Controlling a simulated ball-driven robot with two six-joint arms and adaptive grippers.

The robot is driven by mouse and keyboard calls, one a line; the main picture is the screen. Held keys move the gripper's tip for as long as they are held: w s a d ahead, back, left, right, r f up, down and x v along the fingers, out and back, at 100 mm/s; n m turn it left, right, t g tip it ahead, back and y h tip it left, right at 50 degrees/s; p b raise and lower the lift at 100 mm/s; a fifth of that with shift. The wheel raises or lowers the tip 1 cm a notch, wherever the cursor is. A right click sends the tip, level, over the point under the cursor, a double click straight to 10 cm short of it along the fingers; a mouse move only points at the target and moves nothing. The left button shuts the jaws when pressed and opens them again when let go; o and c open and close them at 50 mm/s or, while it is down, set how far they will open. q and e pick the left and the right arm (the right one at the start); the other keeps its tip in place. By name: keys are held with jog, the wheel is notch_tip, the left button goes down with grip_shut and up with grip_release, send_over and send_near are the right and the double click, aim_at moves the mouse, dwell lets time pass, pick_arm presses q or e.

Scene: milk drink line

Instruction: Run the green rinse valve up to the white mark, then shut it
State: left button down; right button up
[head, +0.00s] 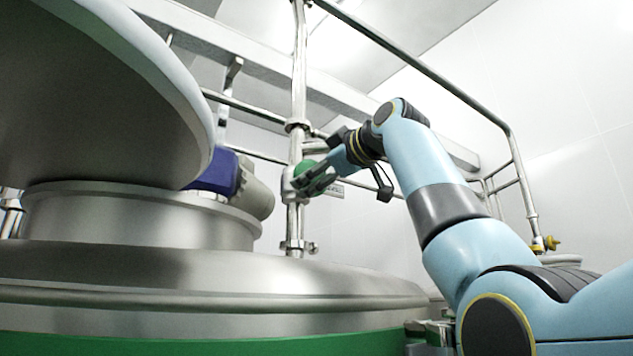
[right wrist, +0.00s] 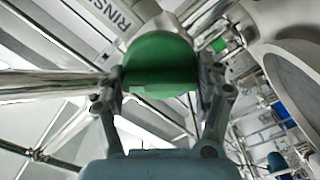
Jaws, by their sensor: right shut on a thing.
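The green rinse valve knob (head: 306,168) sits on a vertical steel pipe (head: 298,100) in the middle of the head view. My right gripper (head: 318,180) is shut on it, coming from the right. In the right wrist view the green knob (right wrist: 160,62) fills the space between the two fingers of my right gripper (right wrist: 162,90). A label with the letters "RINS" (right wrist: 115,14) shows behind the knob. I cannot make out a white mark in either view. My left gripper is not in view.
A large steel tank (head: 200,275) with a green band stands in front, its round lid (head: 100,90) raised at the left. A blue and grey motor-like unit (head: 215,175) sits behind the lid. Steel rails (head: 430,75) run behind my right arm.

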jog(key=shift+n, duration=0.5)
jog(key=o, duration=1)
jog(key=shift+o, duration=0.2)
jog(key=v, duration=1.2)
